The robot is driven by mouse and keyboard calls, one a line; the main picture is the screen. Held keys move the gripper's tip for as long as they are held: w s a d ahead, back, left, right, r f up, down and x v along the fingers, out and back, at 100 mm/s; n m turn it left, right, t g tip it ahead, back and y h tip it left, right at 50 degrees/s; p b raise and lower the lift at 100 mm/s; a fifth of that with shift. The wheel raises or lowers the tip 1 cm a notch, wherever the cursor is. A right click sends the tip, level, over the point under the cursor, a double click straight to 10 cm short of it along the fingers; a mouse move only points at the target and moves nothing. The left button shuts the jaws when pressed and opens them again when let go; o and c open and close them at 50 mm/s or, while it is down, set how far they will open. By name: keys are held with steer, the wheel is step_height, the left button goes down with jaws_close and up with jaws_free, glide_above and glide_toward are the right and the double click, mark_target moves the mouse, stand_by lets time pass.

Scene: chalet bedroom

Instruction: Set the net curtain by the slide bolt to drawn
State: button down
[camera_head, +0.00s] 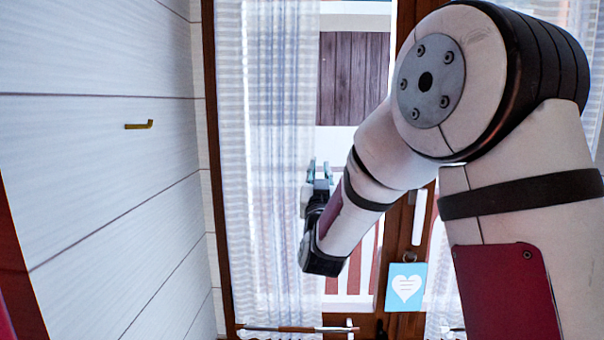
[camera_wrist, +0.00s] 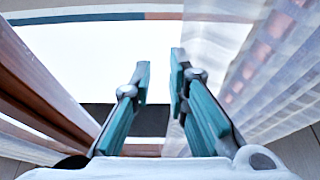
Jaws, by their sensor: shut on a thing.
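The net curtain (camera_head: 265,130) is a sheer, pale striped cloth hanging at the left side of the glazed door. It spans only part of the pane, and bare glass shows to its right. In the wrist view the net curtain (camera_wrist: 275,75) hangs along the right side in folds. My gripper (camera_head: 319,168) is at the curtain's right edge at mid height. Its teal fingers (camera_wrist: 160,78) are close together on the edge of the cloth; the pinched part is hard to see. A horizontal bar (camera_head: 285,329) at the door's bottom may be the slide bolt; I cannot tell.
A blue heart sign (camera_head: 406,287) hangs on the brown door frame to the right. A brass hook (camera_head: 139,125) sticks out of the white plank wall at left. Another net curtain (camera_head: 441,290) hangs beyond the frame, partly hidden by my arm.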

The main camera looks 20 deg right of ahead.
steer(key=s+d+b, duration=0.2)
steer(key=s+d, duration=0.1)
steer(key=d, duration=0.7)
steer(key=shift+s+d, duration=0.2)
steer(key=shift+d, duration=0.05)
steer(key=c, duration=1.5)
jaws_free()
steer(key=shift+s, duration=0.1)
steer(key=v, duration=0.7)
steer(key=shift+s, duration=0.15)
